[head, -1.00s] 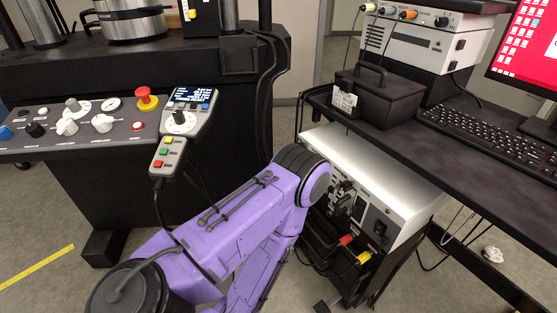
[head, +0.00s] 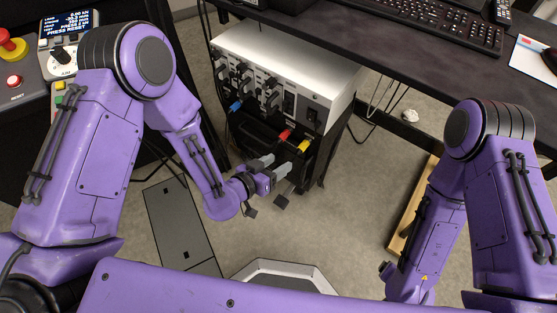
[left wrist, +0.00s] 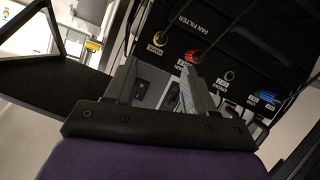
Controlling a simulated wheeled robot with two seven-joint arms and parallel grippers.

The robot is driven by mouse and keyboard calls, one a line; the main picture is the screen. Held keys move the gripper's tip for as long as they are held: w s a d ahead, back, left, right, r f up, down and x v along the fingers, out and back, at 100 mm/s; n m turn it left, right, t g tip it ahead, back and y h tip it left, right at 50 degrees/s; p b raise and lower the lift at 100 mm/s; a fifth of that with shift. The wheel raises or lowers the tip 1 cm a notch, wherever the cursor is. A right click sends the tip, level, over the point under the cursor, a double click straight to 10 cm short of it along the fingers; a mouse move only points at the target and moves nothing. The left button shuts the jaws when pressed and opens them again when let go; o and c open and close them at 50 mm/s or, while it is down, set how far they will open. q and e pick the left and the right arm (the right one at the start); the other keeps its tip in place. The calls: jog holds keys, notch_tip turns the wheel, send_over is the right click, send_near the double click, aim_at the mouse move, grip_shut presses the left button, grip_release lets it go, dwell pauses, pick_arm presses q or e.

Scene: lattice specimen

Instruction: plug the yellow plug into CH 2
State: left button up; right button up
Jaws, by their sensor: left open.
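The yellow plug (head: 304,146) is at the lower right of the rack unit's front, beside the red plug (head: 285,134). My left gripper (head: 282,161) is open and empty, just in front of the yellow plug and apart from it. In the left wrist view the yellow plug (left wrist: 158,40) shows ahead, beyond the gap between the open fingers (left wrist: 158,65). The red plug (left wrist: 193,57) is to its right, then a bare round socket (left wrist: 229,75), then the blue plug (left wrist: 266,97). The labels beside them are too small to read surely, so I cannot tell which is CH 2. My right gripper is out of view.
The rack unit (head: 300,60) stands under the dark desk (head: 420,40), with black connectors and a switch on its front. Cables hang at its front and right. A control panel (head: 30,70) is at the upper left. Open floor lies right of the rack.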

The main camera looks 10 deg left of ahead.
aim_at(299, 150)
pick_arm(q)
jog(key=b+x, duration=0.1)
jog(key=x, duration=0.9)
jog(key=shift+w+f+b, duration=0.1)
jog(key=shift+b, duration=0.2)
grip_shut()
